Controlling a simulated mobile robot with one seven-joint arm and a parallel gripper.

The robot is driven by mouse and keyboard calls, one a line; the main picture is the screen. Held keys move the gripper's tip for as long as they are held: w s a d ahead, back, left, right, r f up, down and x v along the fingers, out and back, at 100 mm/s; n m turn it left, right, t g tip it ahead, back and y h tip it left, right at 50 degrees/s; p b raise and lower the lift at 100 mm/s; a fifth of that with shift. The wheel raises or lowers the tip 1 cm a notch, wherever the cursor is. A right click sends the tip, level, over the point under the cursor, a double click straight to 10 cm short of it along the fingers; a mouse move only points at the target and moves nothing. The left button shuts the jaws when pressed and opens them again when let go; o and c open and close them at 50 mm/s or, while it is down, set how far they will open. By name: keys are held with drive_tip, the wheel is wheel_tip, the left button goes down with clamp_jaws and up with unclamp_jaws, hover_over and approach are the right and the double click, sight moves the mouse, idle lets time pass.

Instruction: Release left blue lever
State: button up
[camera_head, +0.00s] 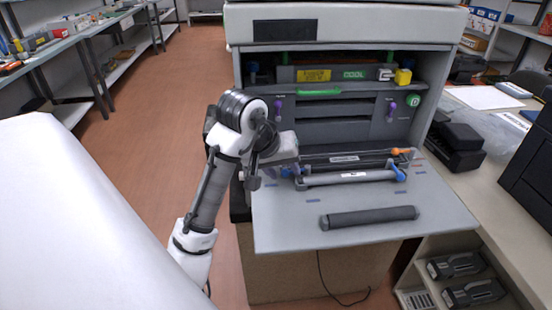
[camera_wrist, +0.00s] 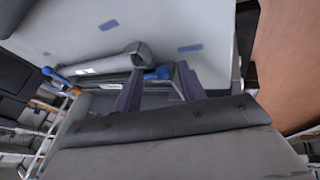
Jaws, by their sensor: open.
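The left blue lever (camera_head: 286,172) is at the left end of a grey roller unit (camera_head: 345,179) on the printer's open front panel. In the wrist view the left blue lever (camera_wrist: 160,73) shows between the fingertips of my gripper (camera_wrist: 160,68). The fingers are purple, open and apart, one on each side of the lever in that view. I cannot tell whether either finger touches it. In the head view my gripper (camera_head: 270,171) is at the left end of the unit and partly hides that end. The right blue lever (camera_head: 398,173) is at the other end.
A loose dark roller (camera_head: 370,217) lies on the open panel (camera_head: 290,230) in front of the unit. The printer body (camera_head: 345,60) rises behind, with purple levers and a green handle (camera_head: 319,92). A side table (camera_head: 470,100) stands at right.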

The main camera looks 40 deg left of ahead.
drive_tip(key=v, duration=1.3)
drive_tip(key=shift+r, duration=0.2)
drive_tip(key=shift+s, duration=0.1)
